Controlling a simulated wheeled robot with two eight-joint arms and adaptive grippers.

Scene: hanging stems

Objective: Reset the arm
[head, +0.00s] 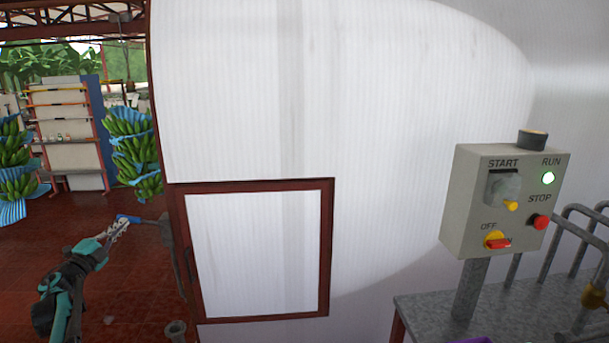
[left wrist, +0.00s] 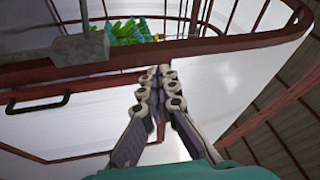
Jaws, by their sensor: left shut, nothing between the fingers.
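My left arm comes in from the lower left in the head view, with teal and black links. Its gripper (head: 122,224) is raised beside the left edge of the white panel wall (head: 240,90), in front of the red tiled floor. In the left wrist view the two linked fingers of this gripper (left wrist: 160,72) meet at their tips, shut with nothing between them. My right gripper is not in view.
A grey control box (head: 500,205) with a green lamp, yellow and red knobs stands at the right above a metal table (head: 430,318). A red-framed door (head: 255,255) is in the wall. Banana bunches (head: 135,150) hang at the left. Red floor (head: 125,290) lies open there.

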